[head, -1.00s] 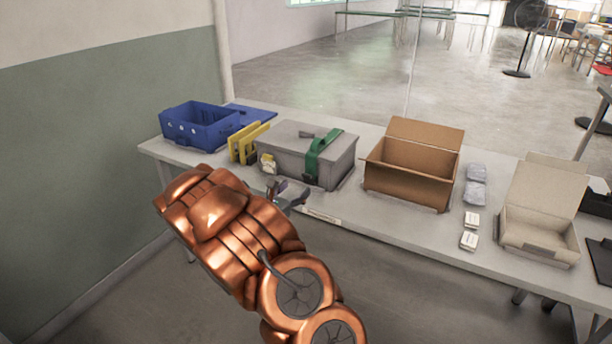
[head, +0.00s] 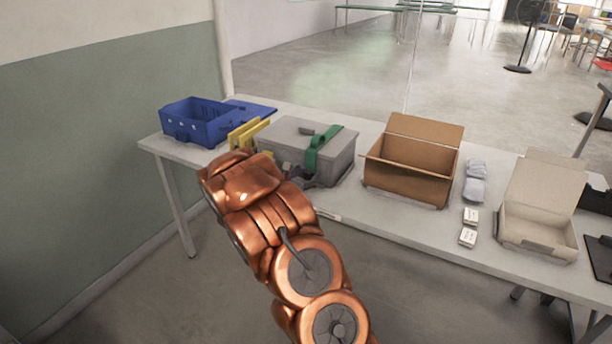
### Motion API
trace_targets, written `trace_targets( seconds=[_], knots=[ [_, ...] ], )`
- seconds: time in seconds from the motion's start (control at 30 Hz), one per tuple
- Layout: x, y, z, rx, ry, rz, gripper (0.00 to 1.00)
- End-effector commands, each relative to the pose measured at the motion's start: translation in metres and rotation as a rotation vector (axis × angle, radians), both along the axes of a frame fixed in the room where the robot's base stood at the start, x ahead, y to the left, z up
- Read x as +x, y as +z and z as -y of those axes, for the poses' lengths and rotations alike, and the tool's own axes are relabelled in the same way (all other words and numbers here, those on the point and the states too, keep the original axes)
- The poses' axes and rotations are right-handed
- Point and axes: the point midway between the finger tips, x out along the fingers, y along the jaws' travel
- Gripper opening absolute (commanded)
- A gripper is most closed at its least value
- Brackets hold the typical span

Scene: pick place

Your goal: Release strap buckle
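A grey lidded box (head: 281,141) stands on the table in the head view, left of the open cardboard box. A green strap (head: 318,146) runs over its lid and down its front near the right end. My gripper (head: 300,178) is at the front face of the grey box, by the lower end of the strap. My copper arm hides part of it, and I cannot tell whether the fingers touch the strap or the buckle. The buckle itself is not clearly visible.
A blue crate (head: 200,122) and yellow upright pieces (head: 243,133) stand to the left. An open cardboard box (head: 409,178), grey packets (head: 474,184), small white boxes (head: 468,236) and an open pale box (head: 540,228) are to the right on the grey table (head: 400,226).

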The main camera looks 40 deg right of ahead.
Motion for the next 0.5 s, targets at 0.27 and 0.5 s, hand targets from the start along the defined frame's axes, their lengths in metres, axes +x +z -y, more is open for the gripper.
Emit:
trace_targets(
  seconds=[0.27, 0.5],
  knots=[
    [0.0000, 0.0002, -0.0002, 0.000, 0.000, 0.001, 0.32],
    [0.0000, 0.0002, -0.0002, 0.000, 0.000, 0.001, 0.10]
  ],
)
